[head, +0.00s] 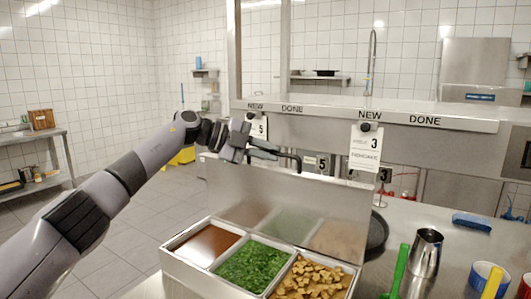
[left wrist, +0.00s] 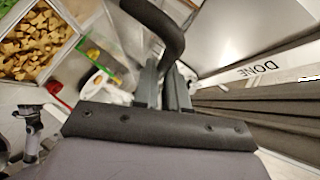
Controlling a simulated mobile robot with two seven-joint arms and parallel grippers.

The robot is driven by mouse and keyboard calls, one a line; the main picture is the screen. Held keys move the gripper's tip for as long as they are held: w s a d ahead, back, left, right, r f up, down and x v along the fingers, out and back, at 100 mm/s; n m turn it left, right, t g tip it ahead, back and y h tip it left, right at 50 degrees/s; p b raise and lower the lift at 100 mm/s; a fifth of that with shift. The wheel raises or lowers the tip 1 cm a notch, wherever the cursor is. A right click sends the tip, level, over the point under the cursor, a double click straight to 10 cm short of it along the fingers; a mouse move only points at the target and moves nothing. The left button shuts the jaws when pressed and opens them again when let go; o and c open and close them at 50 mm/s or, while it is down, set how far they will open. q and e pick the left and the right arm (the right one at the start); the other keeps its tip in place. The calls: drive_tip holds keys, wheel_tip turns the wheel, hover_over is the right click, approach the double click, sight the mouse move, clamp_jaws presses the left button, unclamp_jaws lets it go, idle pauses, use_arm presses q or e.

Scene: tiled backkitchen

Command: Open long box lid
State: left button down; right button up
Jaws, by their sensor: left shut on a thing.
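The long box (head: 178,268) is a metal container with three compartments, holding brown-red sauce (head: 207,244), green chopped herbs (head: 252,266) and brown chunks (head: 312,279). Its flat metal lid (head: 330,195) stands raised at the far side, leaving the compartments uncovered. My left gripper (head: 262,151) is at the lid's top edge, shut on the dark lid handle (head: 292,156). The left wrist view shows the black curved handle (left wrist: 165,22) at the closed fingers (left wrist: 163,88) and the chunks (left wrist: 32,42) at upper left. My right gripper is not in view.
A steel counter extends right of the box. On it are a dark pan (head: 377,233) close behind the box, a metal jug (head: 426,252), a green-handled utensil (head: 401,270), a blue cup (head: 487,280) and a blue brush (head: 472,222). A labelled shelf (head: 400,115) runs behind.

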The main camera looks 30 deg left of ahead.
use_arm(q)
drive_tip(key=shift+r, duration=0.35)
drive_tip(key=c, duration=1.2)
unclamp_jaws()
drive_tip(key=shift+o, duration=0.2)
drive_tip(key=shift+s+f, duration=0.1)
drive_tip(key=b+v, duration=0.1)
drive_tip(key=v, duration=0.6)
